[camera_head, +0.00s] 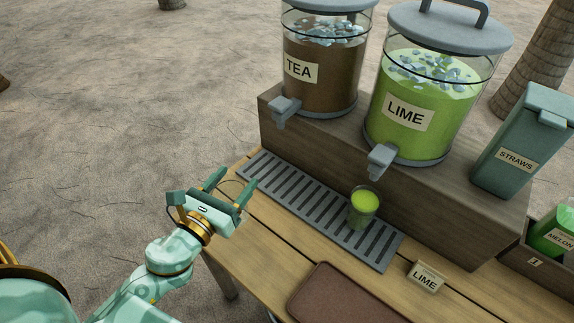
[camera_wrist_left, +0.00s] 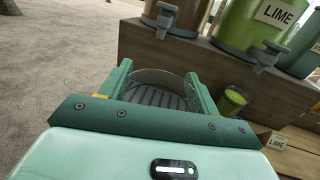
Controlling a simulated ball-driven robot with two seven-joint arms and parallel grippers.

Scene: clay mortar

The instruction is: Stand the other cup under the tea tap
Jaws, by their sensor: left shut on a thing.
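My left gripper (camera_head: 229,186) is shut on a clear, empty cup (camera_wrist_left: 158,76), whose rim shows between the fingers in the left wrist view (camera_wrist_left: 158,92). In the head view the cup is hard to make out. The gripper is at the left end of the slotted drip tray (camera_head: 300,203), left of and nearer than the tea tap (camera_head: 285,110). The tea tap also shows in the wrist view (camera_wrist_left: 161,20), beyond the cup. A cup of green lime drink (camera_head: 363,207) stands on the tray below the lime tap (camera_head: 381,160). My right gripper is out of view.
The tea dispenser (camera_head: 325,75) and lime dispenser (camera_head: 430,105) stand on a wooden riser (camera_head: 330,153) behind the tray. A LIME card (camera_head: 426,277) and a brown tray (camera_head: 345,297) are at the front. A straws box (camera_head: 520,145) stands right.

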